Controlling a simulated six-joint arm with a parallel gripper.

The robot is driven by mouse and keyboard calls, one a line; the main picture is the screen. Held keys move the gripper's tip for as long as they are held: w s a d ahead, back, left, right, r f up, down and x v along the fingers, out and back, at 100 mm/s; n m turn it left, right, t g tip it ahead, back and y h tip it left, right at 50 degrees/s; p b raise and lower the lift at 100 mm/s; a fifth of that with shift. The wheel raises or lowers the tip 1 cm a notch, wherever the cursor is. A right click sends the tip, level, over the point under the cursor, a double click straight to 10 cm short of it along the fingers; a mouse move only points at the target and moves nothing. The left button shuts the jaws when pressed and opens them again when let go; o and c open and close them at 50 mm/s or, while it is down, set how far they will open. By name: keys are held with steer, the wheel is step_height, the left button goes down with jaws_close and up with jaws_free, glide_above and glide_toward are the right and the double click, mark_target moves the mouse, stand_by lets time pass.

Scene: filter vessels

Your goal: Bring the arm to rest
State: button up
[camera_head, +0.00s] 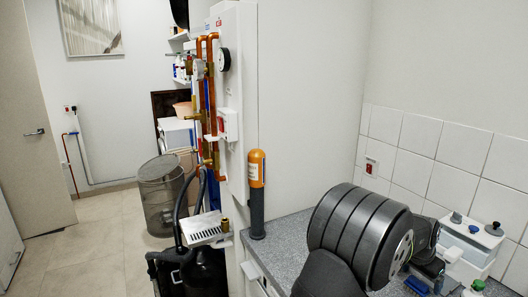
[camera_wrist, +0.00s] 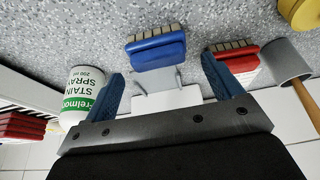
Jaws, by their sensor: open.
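My gripper (camera_wrist: 163,72) shows in the wrist view with its two blue fingers spread wide and nothing held between them. It faces the speckled grey counter. A blue brush (camera_wrist: 156,50) lies beyond the gap between the fingers, and a white container (camera_wrist: 165,101) shows in that gap. In the head view my dark arm bulks over the right side of the counter (camera_head: 290,238); I cannot make out the fingers there. A dark filter vessel with an orange top (camera_head: 256,168) stands upright at the counter's left end, apart from the arm.
Around the gripper are a stain spray bottle (camera_wrist: 84,92), a red brush (camera_wrist: 236,62), a grey mallet-like tool (camera_wrist: 284,62) and a yellow round thing (camera_wrist: 304,14). A white caddy (camera_head: 470,245) stands by the tiled wall. Copper pipework (camera_head: 203,95) rises left of the vessel.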

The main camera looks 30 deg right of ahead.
steer(key=shift+r, duration=0.5)
